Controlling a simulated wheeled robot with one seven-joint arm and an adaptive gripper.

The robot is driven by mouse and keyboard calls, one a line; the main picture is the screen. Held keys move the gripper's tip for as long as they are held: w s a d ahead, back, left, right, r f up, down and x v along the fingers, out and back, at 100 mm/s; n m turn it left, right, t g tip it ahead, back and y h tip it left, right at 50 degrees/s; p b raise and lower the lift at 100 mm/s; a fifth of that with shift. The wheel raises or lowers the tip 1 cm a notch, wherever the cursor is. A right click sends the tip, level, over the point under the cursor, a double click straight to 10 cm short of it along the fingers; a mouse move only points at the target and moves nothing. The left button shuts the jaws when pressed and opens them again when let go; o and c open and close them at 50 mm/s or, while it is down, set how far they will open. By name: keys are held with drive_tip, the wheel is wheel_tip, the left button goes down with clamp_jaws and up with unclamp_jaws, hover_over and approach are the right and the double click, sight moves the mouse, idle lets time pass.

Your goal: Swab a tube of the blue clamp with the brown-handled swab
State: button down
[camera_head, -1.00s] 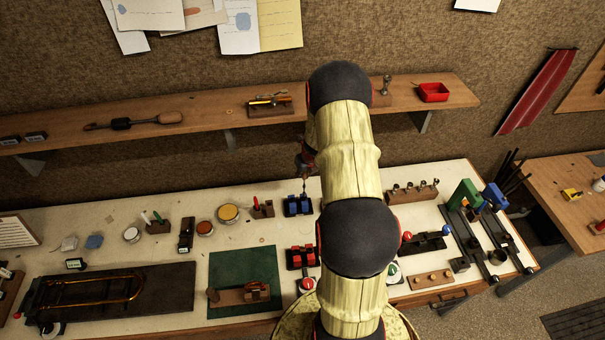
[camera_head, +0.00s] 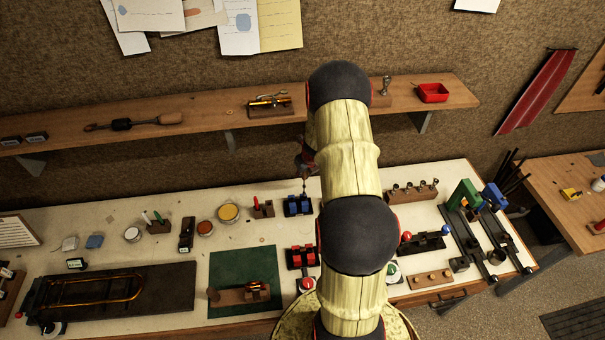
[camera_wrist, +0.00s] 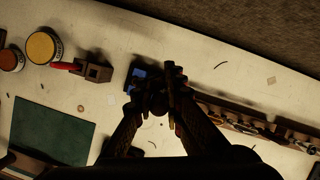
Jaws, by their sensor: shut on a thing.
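The blue clamp (camera_head: 297,206) stands on the bench, just left of my arm in the head view. It also shows in the wrist view (camera_wrist: 137,74), partly covered by my gripper and what it holds. My gripper (camera_head: 305,163) is above the clamp, pointing down. In the wrist view my gripper (camera_wrist: 161,104) is shut on a dark, slim upright thing, which appears to be the swab (camera_wrist: 172,78). Its handle colour is too dark to tell. A thin part (camera_head: 304,184) hangs below the gripper towards the clamp. Whether its tip is in a tube I cannot tell.
A red clamp (camera_head: 301,257) stands in front of the blue one. A small block with a red marker (camera_head: 263,208) and a yellow tin (camera_head: 228,212) are to the left. A wooden rack (camera_head: 412,190) is to the right. The wall shelf (camera_head: 210,110) is behind.

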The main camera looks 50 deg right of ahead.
drive_tip(key=shift+f, duration=0.1)
drive_tip(key=shift+f+b, duration=2.5)
drive_tip(key=shift+f, duration=0.5)
drive_tip(key=shift+r, duration=0.2)
drive_tip(key=shift+r+p, duration=1.85)
drive_tip(key=shift+p, duration=0.25)
drive_tip(key=shift+f, duration=0.2)
